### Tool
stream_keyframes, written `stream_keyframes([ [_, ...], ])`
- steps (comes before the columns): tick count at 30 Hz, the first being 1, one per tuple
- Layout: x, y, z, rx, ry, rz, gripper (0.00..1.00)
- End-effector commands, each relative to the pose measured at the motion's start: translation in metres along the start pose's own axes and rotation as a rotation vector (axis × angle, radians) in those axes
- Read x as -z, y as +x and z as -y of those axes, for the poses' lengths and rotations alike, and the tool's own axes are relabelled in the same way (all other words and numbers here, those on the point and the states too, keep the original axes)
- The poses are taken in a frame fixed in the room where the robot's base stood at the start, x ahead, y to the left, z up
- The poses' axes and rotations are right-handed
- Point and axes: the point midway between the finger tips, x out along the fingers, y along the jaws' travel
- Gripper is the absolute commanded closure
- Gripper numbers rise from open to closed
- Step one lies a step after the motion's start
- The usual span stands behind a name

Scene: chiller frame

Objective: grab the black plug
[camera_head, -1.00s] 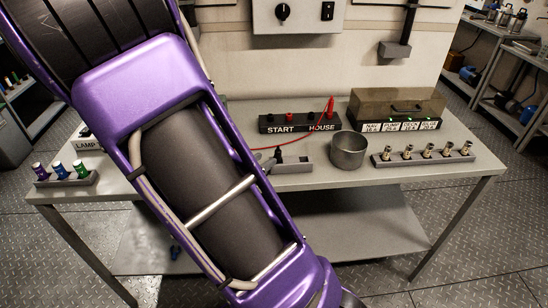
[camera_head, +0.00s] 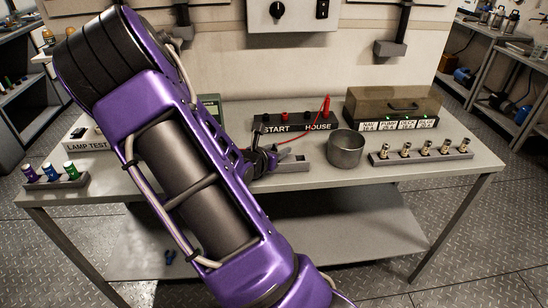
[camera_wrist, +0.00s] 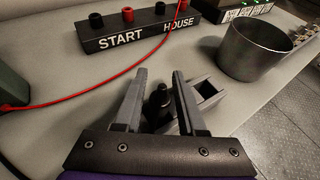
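The black plug (camera_wrist: 160,97) stands in the wrist view with its tip between the two fingers of my gripper (camera_wrist: 159,75). The fingers are open, with a gap visible on both sides of the plug. The plug is close to a grey holder (camera_wrist: 208,90) with a square opening; its lower part is hidden behind my gripper's body. In the head view, my gripper (camera_head: 262,160) is low over the bench at the left end of the grey holder (camera_head: 294,165). I cannot clearly pick the plug out from the gripper there.
A START/HOUSE terminal block (camera_head: 294,122) with a red lead (camera_head: 327,108) stands behind. The red cable also crosses the wrist view (camera_wrist: 95,95). A metal cup (camera_head: 345,149) is right of the holder, then a rack of several connectors (camera_head: 421,153). A lamp-test box (camera_head: 88,140) is left.

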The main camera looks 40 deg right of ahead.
Motion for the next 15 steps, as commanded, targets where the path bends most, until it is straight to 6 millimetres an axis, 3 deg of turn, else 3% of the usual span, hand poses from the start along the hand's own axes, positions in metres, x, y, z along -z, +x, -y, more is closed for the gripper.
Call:
stream_keyframes([
  [6, -0.0003, 0.0002, -0.0001, 0.000, 0.000, 0.000, 0.62],
  [12, -0.0003, 0.0000, -0.0003, -0.001, 0.000, 0.000, 0.98],
  [15, -0.0003, -0.0001, -0.0003, -0.001, 0.000, 0.000, 1.00],
])
